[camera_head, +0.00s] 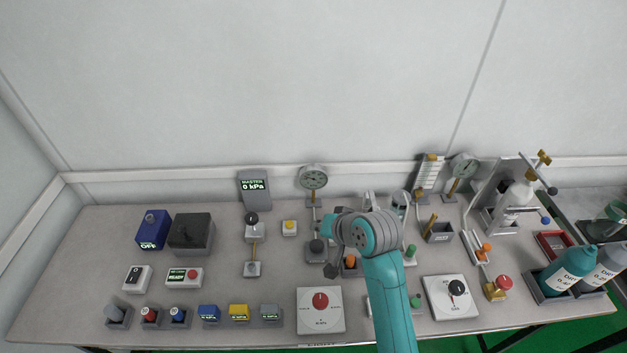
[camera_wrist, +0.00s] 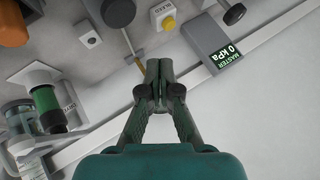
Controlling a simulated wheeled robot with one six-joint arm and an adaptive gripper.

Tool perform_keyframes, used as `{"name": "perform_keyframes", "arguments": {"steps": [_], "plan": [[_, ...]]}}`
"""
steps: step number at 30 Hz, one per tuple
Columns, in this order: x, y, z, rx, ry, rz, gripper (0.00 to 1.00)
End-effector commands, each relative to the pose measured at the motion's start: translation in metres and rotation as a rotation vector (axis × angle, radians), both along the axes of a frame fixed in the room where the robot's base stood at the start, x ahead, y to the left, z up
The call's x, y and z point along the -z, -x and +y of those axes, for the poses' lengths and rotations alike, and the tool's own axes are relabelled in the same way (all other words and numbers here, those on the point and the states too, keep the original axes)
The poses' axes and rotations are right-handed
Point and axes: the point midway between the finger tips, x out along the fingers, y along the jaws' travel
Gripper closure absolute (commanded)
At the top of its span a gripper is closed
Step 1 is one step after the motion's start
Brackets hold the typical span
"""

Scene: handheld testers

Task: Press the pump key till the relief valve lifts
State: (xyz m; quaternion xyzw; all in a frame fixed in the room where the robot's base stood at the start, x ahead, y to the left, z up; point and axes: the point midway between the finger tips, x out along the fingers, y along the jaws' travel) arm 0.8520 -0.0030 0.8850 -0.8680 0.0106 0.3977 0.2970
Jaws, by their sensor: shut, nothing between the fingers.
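I cannot tell for certain which part is the pump key or the relief valve. A yellow button (camera_head: 290,227) on a pale block stands left of the round dial gauge (camera_head: 313,177). The yellow button also shows in the wrist view (camera_wrist: 168,22), beyond the fingertips. The master display (camera_head: 253,187) reads 0 kPa, and it shows in the wrist view (camera_wrist: 227,52) to the right of the fingers. My gripper (camera_wrist: 158,70) is shut and empty, and no contact with the button shows. In the head view my teal arm covers part of the bench's middle.
Dark knobs (camera_head: 316,246) and an orange knob (camera_head: 350,261) stand near my arm. A white dial plate (camera_head: 321,309) lies at the front. A blue box (camera_head: 153,230) stands at left, bottles (camera_head: 568,268) at right. The wall runs behind the bench; its front-left surface has free patches.

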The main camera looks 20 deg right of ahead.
Motion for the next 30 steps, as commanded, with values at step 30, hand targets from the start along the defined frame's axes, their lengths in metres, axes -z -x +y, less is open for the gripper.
{"name": "perform_keyframes", "arguments": {"steps": [30], "plan": [[-0.014,0.001,0.000,0.000,-0.001,0.002,1.00]]}}
